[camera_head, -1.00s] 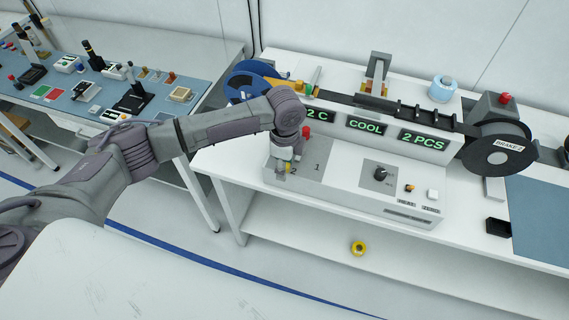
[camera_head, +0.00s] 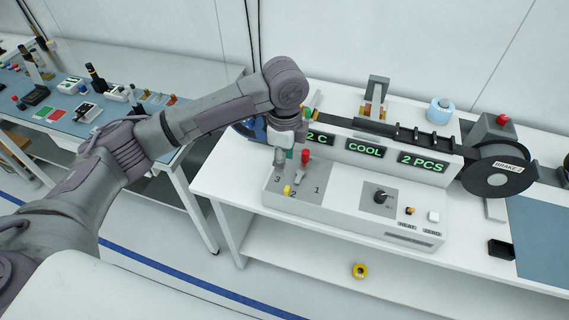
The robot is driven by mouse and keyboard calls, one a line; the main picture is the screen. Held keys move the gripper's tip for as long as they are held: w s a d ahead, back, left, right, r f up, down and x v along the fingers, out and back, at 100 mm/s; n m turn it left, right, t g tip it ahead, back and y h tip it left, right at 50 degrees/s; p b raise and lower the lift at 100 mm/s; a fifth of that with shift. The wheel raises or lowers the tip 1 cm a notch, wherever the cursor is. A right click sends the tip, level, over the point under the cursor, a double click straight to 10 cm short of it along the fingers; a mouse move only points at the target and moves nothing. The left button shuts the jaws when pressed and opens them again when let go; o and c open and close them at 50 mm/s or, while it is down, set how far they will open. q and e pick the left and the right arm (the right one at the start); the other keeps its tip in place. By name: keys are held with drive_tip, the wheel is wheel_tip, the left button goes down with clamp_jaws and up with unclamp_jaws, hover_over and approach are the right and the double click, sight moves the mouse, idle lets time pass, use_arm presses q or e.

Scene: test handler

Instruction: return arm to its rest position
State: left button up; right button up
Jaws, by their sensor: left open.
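My left arm reaches in from the left over the test handler (camera_head: 350,222), a white box with a grey numbered plate marked 1, 2 and 3. My left gripper (camera_head: 290,163) points down above the back left of that plate and is open. Nothing shows between the fingers. My right gripper is not in view.
Green displays (camera_head: 365,148) read COOL and 2 PCS behind the handler. A dark reel (camera_head: 497,170) stands at the right and a blue reel is partly hidden behind my arm. A yellow ring (camera_head: 360,271) lies on the lower shelf. A bench (camera_head: 60,105) with tools is at left.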

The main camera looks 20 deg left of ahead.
use_arm(q)
drive_tip(key=shift+f, duration=0.1)
idle(0.3)
drive_tip(key=s+d+f+n+t+h, duration=0.1)
drive_tip(key=s+d+f+n+h, duration=0.1)
drive_tip(key=s+d+f+n, duration=0.25)
drive_tip(key=s+d+f+n+t+h, duration=0.1)
drive_tip(key=s+d+f+n+h, duration=0.15)
drive_tip(key=s+f, duration=0.4)
drive_tip(key=s+a+n+t+y, duration=0.2)
drive_tip(key=s+a+n+y, duration=0.2)
drive_tip(key=s+a+n, duration=0.8)
drive_tip(key=s+a+f+m+g+b, duration=0.1)
drive_tip(key=s+f+b, duration=0.15)
drive_tip(key=f, duration=1.35)
drive_tip(key=s+a+f+m+g+b, duration=0.1)
drive_tip(key=f+m+b, duration=0.15)
drive_tip(key=f, duration=1.35)
drive_tip(key=s+a+f+b, duration=0.1)
drive_tip(key=s+f+b, duration=0.1)
drive_tip(key=s+f, duration=0.6)
drive_tip(key=s+a+f+g+b, duration=0.1)
drive_tip(key=s+f, duration=0.7)
drive_tip(key=f, duration=0.3)
drive_tip(key=shift+s+a+f+b, duration=0.3)
drive_tip(key=shift+f+b, duration=0.05)
drive_tip(key=shift+n+y, duration=0.25)
